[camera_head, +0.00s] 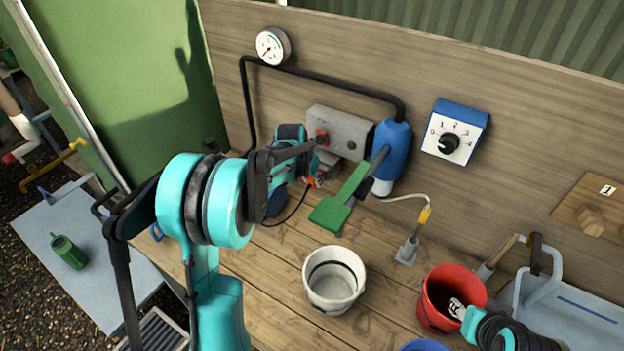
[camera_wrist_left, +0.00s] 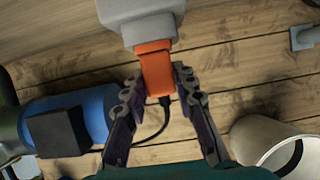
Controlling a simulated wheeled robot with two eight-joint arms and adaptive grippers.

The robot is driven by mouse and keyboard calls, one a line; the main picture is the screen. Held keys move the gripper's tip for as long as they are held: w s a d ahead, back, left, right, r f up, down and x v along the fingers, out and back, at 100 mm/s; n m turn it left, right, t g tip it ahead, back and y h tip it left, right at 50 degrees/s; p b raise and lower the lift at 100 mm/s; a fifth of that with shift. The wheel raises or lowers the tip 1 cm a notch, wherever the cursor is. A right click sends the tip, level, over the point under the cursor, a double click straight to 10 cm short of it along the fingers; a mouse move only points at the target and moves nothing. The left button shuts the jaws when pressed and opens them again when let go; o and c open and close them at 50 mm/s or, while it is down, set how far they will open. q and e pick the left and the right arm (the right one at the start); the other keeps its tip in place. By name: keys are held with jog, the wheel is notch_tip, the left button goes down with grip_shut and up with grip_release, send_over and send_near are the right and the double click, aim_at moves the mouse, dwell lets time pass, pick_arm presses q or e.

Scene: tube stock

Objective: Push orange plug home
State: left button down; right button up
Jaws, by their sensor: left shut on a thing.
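The orange plug (camera_head: 313,182) is mostly hidden behind my left arm in the head view. In the left wrist view the plug (camera_wrist_left: 155,72) points up at a grey socket housing (camera_wrist_left: 140,20) and meets its lower face. I cannot tell how deep it sits. My left gripper (camera_wrist_left: 156,82) is shut on the plug, one finger on each side. A dark cable (camera_wrist_left: 165,112) trails from the plug's near end. The grey box (camera_head: 340,128) on the wall has a red switch. My right gripper (camera_head: 457,308) is at the red bucket, its jaw state unclear.
A white bucket (camera_head: 334,290) is in front, a red bucket (camera_head: 440,283) further right. A dial box (camera_head: 452,132) and gauge (camera_head: 272,46) are on the wall.

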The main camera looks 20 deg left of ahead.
pick_arm(q)
jog(key=c, duration=1.1)
grip_release()
jog(key=shift+c, duration=0.2)
jog(key=v, duration=1.2)
